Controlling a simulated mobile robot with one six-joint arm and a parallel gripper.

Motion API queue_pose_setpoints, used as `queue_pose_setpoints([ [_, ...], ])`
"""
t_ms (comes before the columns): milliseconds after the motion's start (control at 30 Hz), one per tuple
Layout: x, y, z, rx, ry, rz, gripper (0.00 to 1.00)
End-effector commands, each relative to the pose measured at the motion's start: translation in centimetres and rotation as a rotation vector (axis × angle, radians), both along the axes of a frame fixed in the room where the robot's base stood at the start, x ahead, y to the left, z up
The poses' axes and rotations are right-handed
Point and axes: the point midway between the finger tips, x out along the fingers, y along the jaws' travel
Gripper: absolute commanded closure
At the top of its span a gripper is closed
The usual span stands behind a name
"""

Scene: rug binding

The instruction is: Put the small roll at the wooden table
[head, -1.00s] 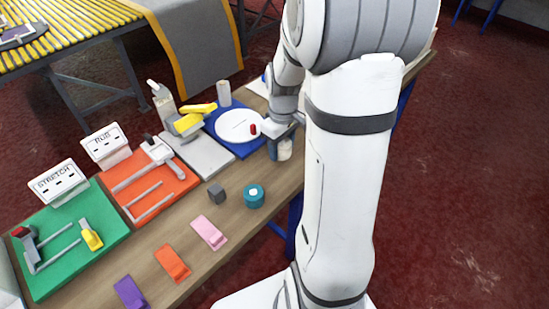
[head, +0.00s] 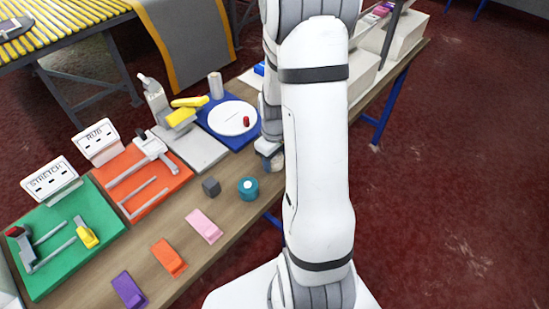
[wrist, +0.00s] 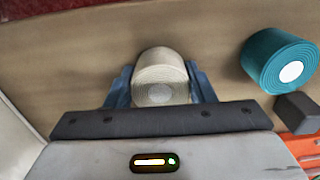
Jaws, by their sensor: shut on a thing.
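A small beige roll (wrist: 160,78) sits between the blue fingers of my gripper (wrist: 161,88) in the wrist view. The fingers are shut on its two sides. In the head view the roll (head: 277,164) shows partly beside my arm, with my gripper (head: 269,158) at it, over the right edge of the wooden table (head: 228,212). I cannot tell whether the roll touches the tabletop.
A teal roll (head: 248,189) and a dark grey cube (head: 211,187) stand near the gripper. Pink (head: 204,226), orange (head: 168,257) and purple (head: 129,290) pieces lie along the front edge. A blue mat (head: 213,130) with a white plate (head: 232,118) lies behind.

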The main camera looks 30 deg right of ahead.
Motion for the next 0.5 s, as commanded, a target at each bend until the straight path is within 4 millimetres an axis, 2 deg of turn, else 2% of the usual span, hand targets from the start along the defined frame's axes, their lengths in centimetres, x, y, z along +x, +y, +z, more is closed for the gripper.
queue_pose_setpoints([
  [200,-0.01,-0.04,-0.48,0.0,0.0,-0.001,0.74],
  [233,-0.01,-0.04,-0.31,0.0,0.0,-0.001,0.48],
  [500,-0.01,-0.06,-0.26,0.0,0.0,-0.001,0.29],
])
